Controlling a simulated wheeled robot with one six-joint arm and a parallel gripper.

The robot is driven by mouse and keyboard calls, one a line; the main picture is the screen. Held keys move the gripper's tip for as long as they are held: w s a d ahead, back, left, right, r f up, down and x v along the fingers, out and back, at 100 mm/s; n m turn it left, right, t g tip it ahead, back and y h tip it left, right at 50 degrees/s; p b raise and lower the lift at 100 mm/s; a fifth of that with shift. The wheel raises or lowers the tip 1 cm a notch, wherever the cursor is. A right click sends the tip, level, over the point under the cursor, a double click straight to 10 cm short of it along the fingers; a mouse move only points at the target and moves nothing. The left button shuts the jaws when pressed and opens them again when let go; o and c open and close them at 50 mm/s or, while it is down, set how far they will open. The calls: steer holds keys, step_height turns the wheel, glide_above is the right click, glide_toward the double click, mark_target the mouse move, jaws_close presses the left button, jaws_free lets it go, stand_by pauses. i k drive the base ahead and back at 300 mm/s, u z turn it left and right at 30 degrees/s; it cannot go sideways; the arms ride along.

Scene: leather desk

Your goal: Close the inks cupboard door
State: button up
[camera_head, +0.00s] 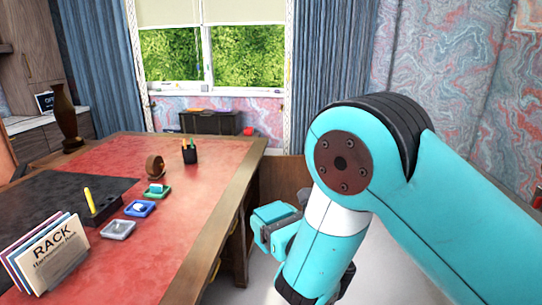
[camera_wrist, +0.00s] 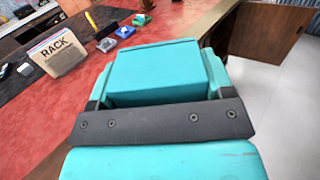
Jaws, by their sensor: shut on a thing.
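A brown wooden panel (camera_head: 283,176) stands out from the far right side of the desk; it looks like the open cupboard door, though no inks label can be read. In the wrist view the panel (camera_wrist: 270,28) shows at the top right, beyond my gripper. My teal gripper (camera_head: 274,228) is beside the desk's right side, below the top and nearer to me than the panel. In the wrist view its teal body (camera_wrist: 155,75) fills the middle. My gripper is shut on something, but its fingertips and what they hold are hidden. The cupboard's inside is not visible.
The red-topped desk (camera_head: 205,220) takes up the left, with a card rack (camera_head: 52,258), a pen cup (camera_head: 190,153), small coloured trays and a tape dispenser (camera_head: 155,166) on it. Pale floor (camera_wrist: 285,85) is clear to the right. A dark chest (camera_head: 210,122) stands under the window.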

mark_target(281, 177)
steer(key=z, duration=0.4)
steer(key=i, duration=3.4)
steer(key=u, duration=0.35)
